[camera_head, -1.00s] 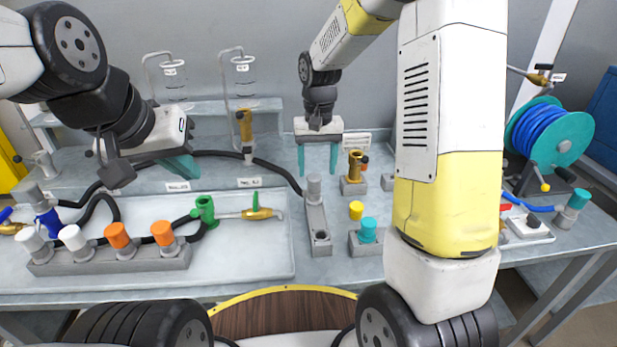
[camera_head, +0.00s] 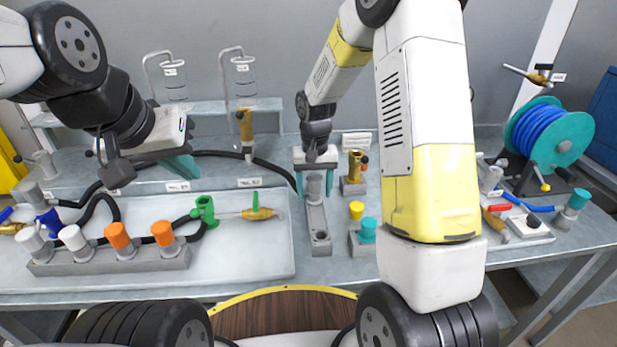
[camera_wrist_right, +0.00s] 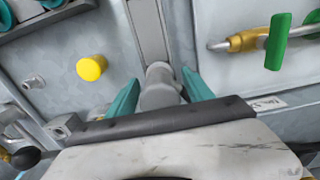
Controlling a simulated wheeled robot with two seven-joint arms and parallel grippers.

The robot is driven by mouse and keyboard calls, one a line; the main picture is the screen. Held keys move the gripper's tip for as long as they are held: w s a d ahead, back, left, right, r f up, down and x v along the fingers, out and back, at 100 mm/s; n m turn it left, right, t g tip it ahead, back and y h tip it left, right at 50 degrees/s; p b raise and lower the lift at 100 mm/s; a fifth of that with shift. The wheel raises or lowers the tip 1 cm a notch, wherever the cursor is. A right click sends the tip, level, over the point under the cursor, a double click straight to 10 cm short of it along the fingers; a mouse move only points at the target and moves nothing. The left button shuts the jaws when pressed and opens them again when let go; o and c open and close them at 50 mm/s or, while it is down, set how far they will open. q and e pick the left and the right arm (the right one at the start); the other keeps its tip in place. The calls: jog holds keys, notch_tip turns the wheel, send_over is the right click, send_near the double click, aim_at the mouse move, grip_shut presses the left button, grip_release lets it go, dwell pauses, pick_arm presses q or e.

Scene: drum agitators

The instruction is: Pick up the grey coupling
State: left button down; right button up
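The grey coupling (camera_head: 314,187) stands upright at the back end of a narrow grey block (camera_head: 319,238) in the middle of the bench. My right gripper (camera_head: 314,184) is lowered over it, with one teal finger on each side. In the right wrist view the coupling (camera_wrist_right: 160,90) sits between the open fingers of the gripper (camera_wrist_right: 160,92); whether either finger touches it is unclear. My left gripper (camera_head: 182,166) hangs above the back left of the bench, seen from the side; its finger gap is hidden.
A yellow cap (camera_head: 356,210) and a teal-topped fitting (camera_head: 367,230) stand just right of the block. A brass fitting (camera_head: 355,166) stands behind them. A white tray (camera_head: 250,265) with green, orange and white fittings lies to the left. A blue hose reel (camera_head: 549,137) is far right.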

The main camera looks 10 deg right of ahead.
aim_at(314, 176)
grip_shut()
jog(key=shift+r, duration=0.1)
jog(key=shift+r, duration=0.5)
notch_tip(314, 176, up, 2)
jog(key=shift+w+r, duration=0.1)
jog(key=shift+r, duration=0.1)
jog(key=s+a+r, duration=0.1)
jog(key=s+a, duration=0.1)
jog(key=s, duration=1.4)
jog(key=shift+a+r, duration=0.25)
jog(key=shift+a, duration=0.1)
